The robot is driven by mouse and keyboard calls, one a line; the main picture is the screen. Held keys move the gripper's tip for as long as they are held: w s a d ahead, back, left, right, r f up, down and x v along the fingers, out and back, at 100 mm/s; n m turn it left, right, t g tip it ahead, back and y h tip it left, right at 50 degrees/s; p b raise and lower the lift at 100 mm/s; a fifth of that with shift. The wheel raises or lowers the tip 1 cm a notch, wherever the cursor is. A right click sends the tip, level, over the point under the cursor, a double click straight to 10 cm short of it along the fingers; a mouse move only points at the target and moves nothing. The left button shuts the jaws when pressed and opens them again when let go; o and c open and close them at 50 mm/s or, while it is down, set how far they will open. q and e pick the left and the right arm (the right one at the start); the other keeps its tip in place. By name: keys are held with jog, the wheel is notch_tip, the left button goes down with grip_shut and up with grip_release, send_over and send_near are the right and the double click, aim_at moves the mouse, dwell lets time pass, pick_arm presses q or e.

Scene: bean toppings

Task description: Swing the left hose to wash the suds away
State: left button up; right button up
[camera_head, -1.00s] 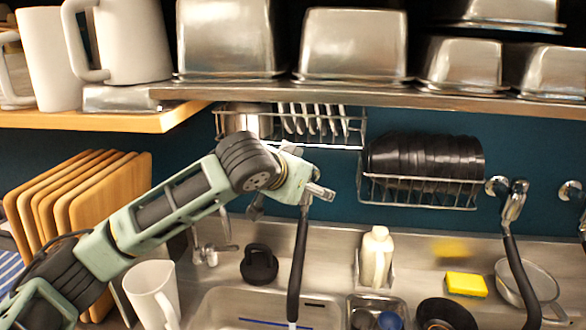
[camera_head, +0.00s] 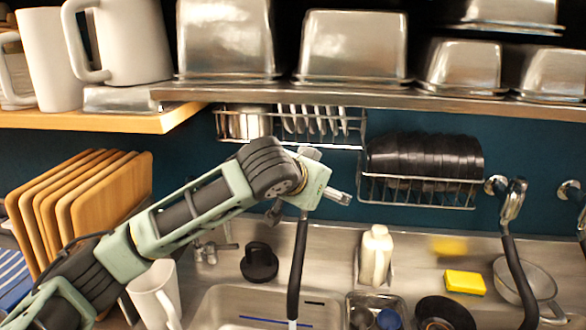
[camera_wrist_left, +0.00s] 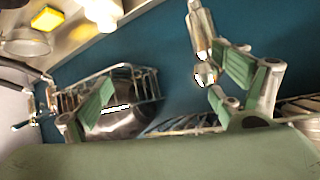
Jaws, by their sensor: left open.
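The left hose (camera_head: 297,262) hangs dark and nearly upright over the sink basin (camera_head: 215,297), its lower end pale. My left gripper (camera_head: 338,196) is beside the hose's upper end, just right of it in the head view; its hand hides the hose's top. In the left wrist view the left gripper (camera_wrist_left: 165,85) is open, fingers spread wide with green pads. A metal fitting (camera_wrist_left: 201,35), probably the hose's, hangs by the pad of one finger; I cannot tell whether they touch. Suds cannot be made out. My right gripper is not in view.
A wire rack of black bowls (camera_head: 425,157) hangs on the wall right of the left gripper. A white bottle (camera_head: 376,256), a yellow sponge (camera_head: 465,282) and a second hose (camera_head: 518,270) stand to the right. A metal shelf (camera_head: 370,92) runs above. A white mug (camera_head: 155,297) is below the left arm.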

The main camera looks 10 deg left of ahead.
pick_arm(q)
jog(key=d+p+v, duration=0.1)
jog(key=p+v, duration=0.4)
jog(key=v, duration=0.3)
jog(key=shift+s+r, duration=0.35)
jog(key=shift+r, duration=0.05)
dwell(0.3)
